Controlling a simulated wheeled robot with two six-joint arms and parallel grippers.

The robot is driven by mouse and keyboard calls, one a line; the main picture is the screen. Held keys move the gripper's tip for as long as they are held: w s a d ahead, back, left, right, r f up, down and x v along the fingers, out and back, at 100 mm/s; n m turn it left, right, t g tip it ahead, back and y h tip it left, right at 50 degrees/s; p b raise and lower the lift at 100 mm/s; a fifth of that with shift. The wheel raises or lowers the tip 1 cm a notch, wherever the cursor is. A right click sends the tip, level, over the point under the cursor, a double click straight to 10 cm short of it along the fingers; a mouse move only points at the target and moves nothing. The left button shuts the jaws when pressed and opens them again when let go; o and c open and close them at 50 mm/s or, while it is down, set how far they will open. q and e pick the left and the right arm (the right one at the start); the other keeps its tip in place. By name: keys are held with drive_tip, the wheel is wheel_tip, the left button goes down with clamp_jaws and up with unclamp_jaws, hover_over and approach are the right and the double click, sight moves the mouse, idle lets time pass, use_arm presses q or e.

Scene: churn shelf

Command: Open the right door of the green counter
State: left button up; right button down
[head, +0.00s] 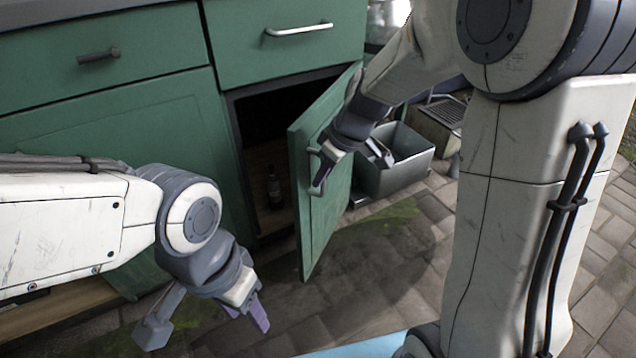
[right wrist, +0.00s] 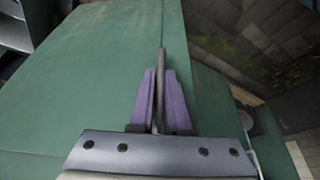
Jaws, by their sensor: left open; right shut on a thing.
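The green counter (head: 110,120) fills the left and middle of the head view. Its right door (head: 328,205) stands well open, swung out to the right, and the dark inside shows. My left gripper (head: 247,312) is open and empty, low in front of the counter, apart from the door.
A dark bottle (head: 274,188) stands inside the open compartment. A grey metal bin (head: 396,165) stands on the paving behind the door. A drawer with a light handle (head: 299,30) is above the opening. Paved floor (head: 365,285) in front of the door is clear.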

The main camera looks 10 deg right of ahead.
drive_tip(key=s+d+n+g+y, duration=0.1)
drive_tip(key=s+d+n, duration=0.15)
drive_tip(key=d, duration=0.55)
drive_tip(key=s+d+n+g, duration=0.1)
drive_tip(key=s+d+n, duration=0.15)
drive_tip(key=d, duration=0.45)
use_arm(q)
wheel_tip(320, 180, up, 10)
drive_tip(key=w+p, duration=0.2)
drive_tip(key=p, duration=0.9)
use_arm(e)
drive_tip(key=w+d+n, duration=0.2)
drive_tip(key=d, duration=0.7)
drive_tip(key=w+d+n+g, duration=0.1)
drive_tip(key=w+d+n, duration=0.1)
drive_tip(key=d, duration=0.7)
drive_tip(key=shift+w+d+y, duration=0.35)
drive_tip(key=shift+w+y, duration=0.05)
drive_tip(key=shift+w, duration=0.35)
drive_tip(key=c, duration=0.9)
unclamp_jaws()
drive_tip(key=shift+s, duration=0.1)
